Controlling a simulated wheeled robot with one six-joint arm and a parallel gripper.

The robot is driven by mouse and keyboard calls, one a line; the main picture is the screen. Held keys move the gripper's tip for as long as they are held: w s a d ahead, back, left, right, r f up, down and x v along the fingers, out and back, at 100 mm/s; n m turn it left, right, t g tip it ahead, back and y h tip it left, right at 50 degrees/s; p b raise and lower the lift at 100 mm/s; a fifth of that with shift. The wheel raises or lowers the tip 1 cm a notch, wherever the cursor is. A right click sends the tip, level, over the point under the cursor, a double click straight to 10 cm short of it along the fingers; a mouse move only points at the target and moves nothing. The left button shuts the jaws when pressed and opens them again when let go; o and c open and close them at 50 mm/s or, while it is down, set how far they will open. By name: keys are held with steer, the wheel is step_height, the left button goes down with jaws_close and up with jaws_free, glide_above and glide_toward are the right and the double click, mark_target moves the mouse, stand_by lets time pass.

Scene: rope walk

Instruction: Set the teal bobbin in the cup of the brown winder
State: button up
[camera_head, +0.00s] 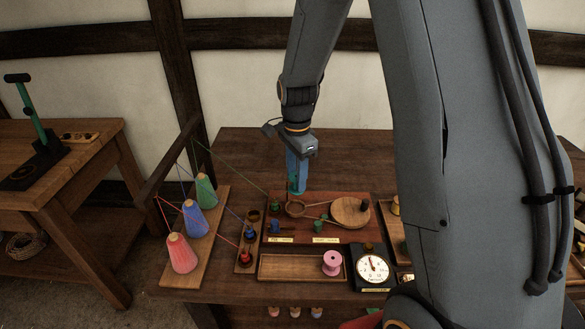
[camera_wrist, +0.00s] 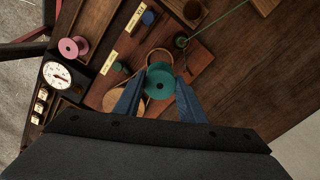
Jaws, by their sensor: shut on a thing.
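The teal bobbin (camera_wrist: 159,84) is between the blue fingers of my gripper (camera_wrist: 160,78), which is shut on it. In the head view my gripper (camera_head: 297,188) points down at the back edge of the winder board, with the bobbin's teal edge (camera_head: 293,191) showing low between the fingers. The brown winder (camera_head: 355,234) is a reddish-brown board with a round wooden wheel (camera_head: 350,211) and a ring-shaped wooden cup (camera_head: 294,209). The cup's rim (camera_wrist: 160,51) shows just beyond the bobbin in the wrist view. The bobbin is apart from the cup and above board level; its exact height is unclear.
A rack with red (camera_head: 181,254), blue (camera_head: 195,218) and green (camera_head: 205,190) thread cones stands left. A tray with a pink spool (camera_head: 332,263) and a dial scale (camera_head: 373,269) lie in front. The table behind is clear.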

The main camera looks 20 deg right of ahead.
mark_target(295, 191)
steer(key=shift+a+f+b, duration=0.15)
steer(key=shift+f+b, duration=1.3)
steer(key=shift+f, duration=0.55)
steer(key=shift+f+b, duration=0.3)
steer(key=shift+f, duration=0.45)
steer(key=shift+s+f+p, duration=0.1)
steer(key=shift+f+p, duration=0.05)
steer(key=shift+p, duration=0.15)
steer(key=shift+f+b, duration=0.35)
steer(key=shift+f, duration=0.5)
steer(key=shift+f, duration=0.1)
steer(key=o, duration=1.3)
